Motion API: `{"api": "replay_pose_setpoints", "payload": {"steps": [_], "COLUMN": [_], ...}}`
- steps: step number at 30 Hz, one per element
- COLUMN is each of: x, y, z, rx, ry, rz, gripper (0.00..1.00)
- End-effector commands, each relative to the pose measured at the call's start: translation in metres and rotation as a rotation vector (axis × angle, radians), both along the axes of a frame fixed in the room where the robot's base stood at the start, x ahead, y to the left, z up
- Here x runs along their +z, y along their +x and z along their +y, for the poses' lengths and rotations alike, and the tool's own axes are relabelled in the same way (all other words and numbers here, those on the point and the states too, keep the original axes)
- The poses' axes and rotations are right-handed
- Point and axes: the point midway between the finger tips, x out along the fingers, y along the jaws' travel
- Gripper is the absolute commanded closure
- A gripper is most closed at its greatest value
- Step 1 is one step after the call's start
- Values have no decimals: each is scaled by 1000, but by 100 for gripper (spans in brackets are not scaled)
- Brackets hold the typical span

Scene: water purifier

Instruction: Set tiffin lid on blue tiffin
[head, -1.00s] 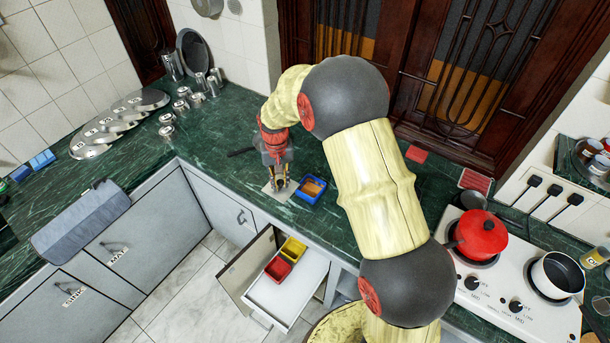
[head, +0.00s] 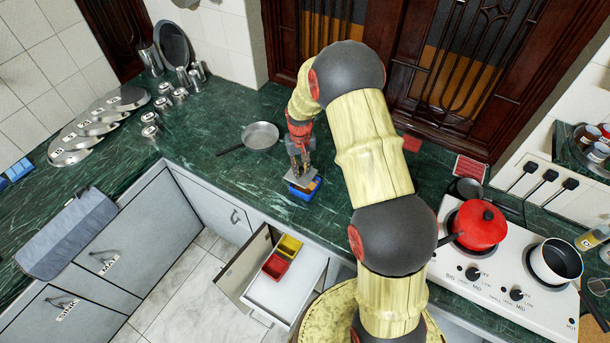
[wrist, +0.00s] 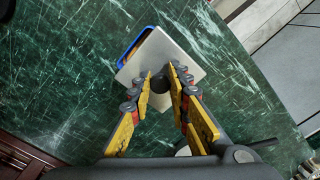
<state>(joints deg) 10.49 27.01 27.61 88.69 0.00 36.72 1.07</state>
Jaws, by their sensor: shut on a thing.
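The blue tiffin (head: 304,190) is an open box on the green counter, with orange-brown contents showing at one side. It also shows in the wrist view as a blue edge (wrist: 133,44). The tiffin lid (wrist: 174,55) is a flat grey square plate with a dark round knob. My gripper (wrist: 161,82) is shut on the lid's knob. In the head view my gripper (head: 301,170) holds the lid (head: 296,179) over the tiffin. The lid covers most of the tiffin but sits turned and offset from it. I cannot tell whether they touch.
A grey pan (head: 261,136) lies on the counter behind and left of my gripper. An open drawer (head: 285,296) with yellow and red boxes juts out below the counter. The stove (head: 500,262) with a red pot (head: 480,226) is at the right.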

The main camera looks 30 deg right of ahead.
Motion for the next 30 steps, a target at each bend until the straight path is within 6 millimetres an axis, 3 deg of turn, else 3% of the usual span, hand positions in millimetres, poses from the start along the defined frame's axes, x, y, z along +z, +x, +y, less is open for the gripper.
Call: {"api": "replay_pose_setpoints", "payload": {"steps": [8,15,27,28,30], "x": [-16,-47,-54,-54,-53], "y": [-1,-1,0,0,0], "z": [-13,-16,-16,-16,-16], "rx": [-2,0,0,-1,-1], "ry": [0,0,0,0,0], "rz": [1,2,0,0,0], "gripper": [100,100,100,81,77]}}
